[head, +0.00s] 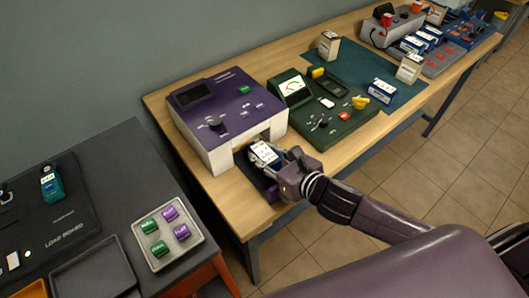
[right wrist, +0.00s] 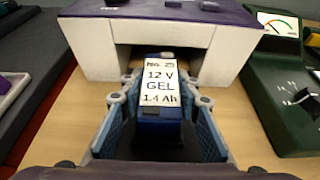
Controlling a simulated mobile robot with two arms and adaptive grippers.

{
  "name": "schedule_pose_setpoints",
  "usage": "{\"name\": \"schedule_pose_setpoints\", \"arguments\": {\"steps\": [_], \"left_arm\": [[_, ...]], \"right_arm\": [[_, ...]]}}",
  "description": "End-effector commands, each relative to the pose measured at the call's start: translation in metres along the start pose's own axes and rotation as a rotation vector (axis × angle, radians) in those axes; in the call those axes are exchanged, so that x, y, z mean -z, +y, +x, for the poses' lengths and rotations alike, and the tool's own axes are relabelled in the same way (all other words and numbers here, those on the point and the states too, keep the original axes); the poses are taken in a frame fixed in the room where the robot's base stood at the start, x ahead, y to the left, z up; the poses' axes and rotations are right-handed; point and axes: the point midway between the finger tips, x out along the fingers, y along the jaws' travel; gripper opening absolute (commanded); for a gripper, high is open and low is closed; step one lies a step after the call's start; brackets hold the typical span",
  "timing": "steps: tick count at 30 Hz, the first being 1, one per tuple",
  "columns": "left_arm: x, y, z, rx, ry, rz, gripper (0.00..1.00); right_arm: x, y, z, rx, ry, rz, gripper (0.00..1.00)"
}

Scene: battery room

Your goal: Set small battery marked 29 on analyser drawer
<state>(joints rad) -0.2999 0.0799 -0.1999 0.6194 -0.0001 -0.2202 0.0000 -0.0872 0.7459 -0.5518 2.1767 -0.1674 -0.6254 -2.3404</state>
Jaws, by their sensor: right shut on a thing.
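The small battery is a blue block with a white label reading 12 V GEL 1.4 Ah; its number looks like 29 but is small. It shows in the right wrist view (right wrist: 160,125) and in the head view (head: 264,152). My right gripper (head: 285,172) is shut on it, with a finger on each side in the right wrist view (right wrist: 160,112). The analyser (head: 222,108) is a white box with a purple top. Its dark drawer (head: 247,168) sticks out of the front opening, under the battery. I cannot tell whether the battery touches the drawer. My left gripper is out of view.
A green meter unit (head: 335,130) stands right of the analyser. Other batteries and boxes stand on the green mat (head: 350,70) behind it. A dark table at left holds a tray (head: 140,237) of green and purple cells and a load board (head: 75,225).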

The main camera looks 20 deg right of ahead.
Motion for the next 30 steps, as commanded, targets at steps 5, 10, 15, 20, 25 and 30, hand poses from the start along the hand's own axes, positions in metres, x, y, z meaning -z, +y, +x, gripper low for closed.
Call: {"name": "schedule_pose_setpoints", "arguments": {"steps": [5, 10, 15, 20, 25, 30], "left_arm": [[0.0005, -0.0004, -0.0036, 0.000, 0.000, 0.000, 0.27], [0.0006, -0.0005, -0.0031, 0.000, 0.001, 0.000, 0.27], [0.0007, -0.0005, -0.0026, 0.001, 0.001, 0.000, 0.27], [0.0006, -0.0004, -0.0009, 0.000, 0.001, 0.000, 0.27], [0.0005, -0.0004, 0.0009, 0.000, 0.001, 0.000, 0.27], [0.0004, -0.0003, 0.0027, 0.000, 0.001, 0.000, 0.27]], "right_arm": [[-0.0033, 0.0001, -0.0003, -0.001, -0.006, -0.002, 0.00], [-0.0030, 0.0001, -0.0002, -0.001, -0.006, -0.001, 0.00], [-0.0024, 0.0001, 0.0001, -0.001, -0.006, -0.001, 0.00], [0.0000, 0.0001, 0.0012, -0.001, -0.006, -0.001, 0.00], [0.0030, 0.0001, 0.0024, -0.001, -0.006, -0.001, 0.00], [0.0060, 0.0001, 0.0037, -0.001, -0.006, -0.001, 0.00]]}}
